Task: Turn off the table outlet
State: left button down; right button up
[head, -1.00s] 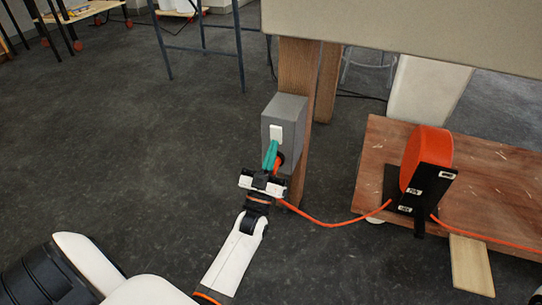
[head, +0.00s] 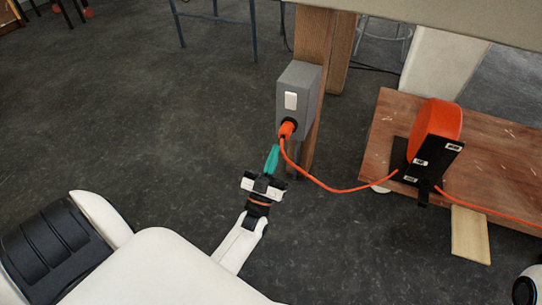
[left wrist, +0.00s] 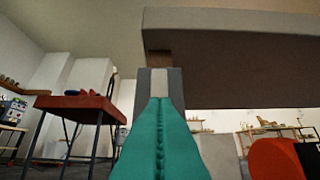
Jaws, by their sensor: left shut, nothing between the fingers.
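The table outlet (head: 300,104) is a grey box fixed to a wooden table leg. A white rocker switch (head: 291,100) is on its front face. An orange plug (head: 287,129) sits in the socket below the switch. My left gripper (head: 272,158), with teal fingers, is shut and empty, below and in front of the outlet, apart from it. In the left wrist view the shut fingers (left wrist: 160,108) point toward the grey outlet (left wrist: 177,88) and cover its lower part. The white switch (left wrist: 160,83) shows just above their tips. I cannot tell which way the switch is tipped.
An orange cord (head: 335,189) runs from the plug to an orange cable reel (head: 436,132) on a black stand, on a low wooden platform (head: 492,145). The floor left of the outlet is clear.

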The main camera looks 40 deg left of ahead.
pick_arm(q)
jog(key=shift+v, duration=1.3)
jog(key=shift+w+f, duration=0.15)
jog(key=shift+f, duration=0.05)
